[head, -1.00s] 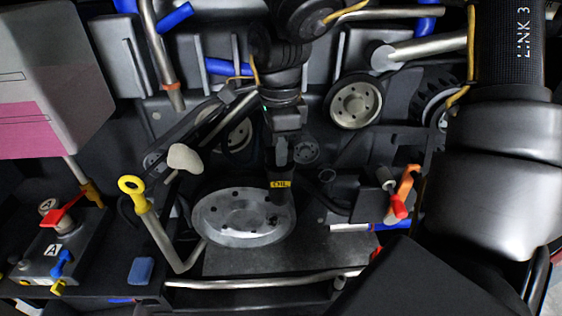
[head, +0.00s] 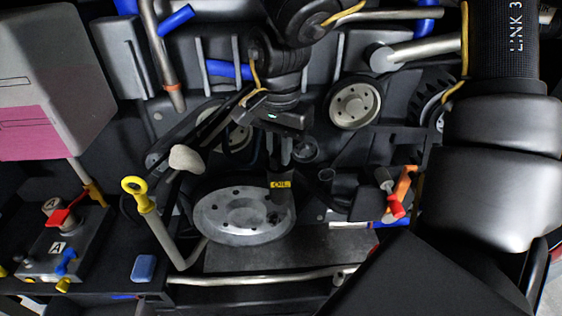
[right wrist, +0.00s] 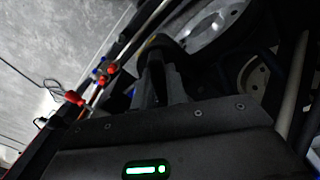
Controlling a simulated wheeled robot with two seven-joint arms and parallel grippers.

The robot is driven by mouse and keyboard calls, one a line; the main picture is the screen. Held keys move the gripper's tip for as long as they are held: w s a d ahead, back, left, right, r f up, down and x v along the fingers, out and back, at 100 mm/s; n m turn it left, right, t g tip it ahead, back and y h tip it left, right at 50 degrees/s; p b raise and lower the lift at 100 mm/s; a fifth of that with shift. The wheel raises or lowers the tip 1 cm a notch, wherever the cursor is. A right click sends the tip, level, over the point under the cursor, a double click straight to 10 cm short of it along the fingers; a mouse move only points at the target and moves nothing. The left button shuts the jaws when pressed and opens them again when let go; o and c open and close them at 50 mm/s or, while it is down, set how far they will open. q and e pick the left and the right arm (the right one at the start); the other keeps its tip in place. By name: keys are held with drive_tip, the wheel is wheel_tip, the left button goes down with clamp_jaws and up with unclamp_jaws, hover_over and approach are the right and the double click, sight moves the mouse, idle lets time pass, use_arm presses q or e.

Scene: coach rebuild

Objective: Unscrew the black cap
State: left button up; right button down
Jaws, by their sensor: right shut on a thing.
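The black cap (head: 280,172) sits at the top of a dark filler neck with a yellow OIL label (head: 281,184), beside a large grey disc. My right gripper (head: 280,160) comes down from above with its fingers closed around the cap. The fingers hide part of the cap, and I cannot see how far its thread is turned. In the right wrist view my gripper's two fingers (right wrist: 163,82) reach to the dark cap and neck, which are dim there. My left gripper is not in view.
The grey disc (head: 235,222) lies left of the neck. A red-tipped handle (head: 396,207) is at the right. A metal rail (head: 250,280) runs in front.

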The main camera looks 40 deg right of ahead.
idle(0.3)
drive_tip(key=n, duration=0.5)
drive_tip(key=shift+r+p, duration=0.1)
drive_tip(key=shift+p, duration=0.25)
drive_tip(key=shift+n, duration=0.7)
drive_tip(key=n, duration=0.3)
drive_tip(key=c, duration=1.3)
unclamp_jaws()
drive_tip(key=shift+c, duration=0.2)
drive_tip(key=shift+o, duration=0.4)
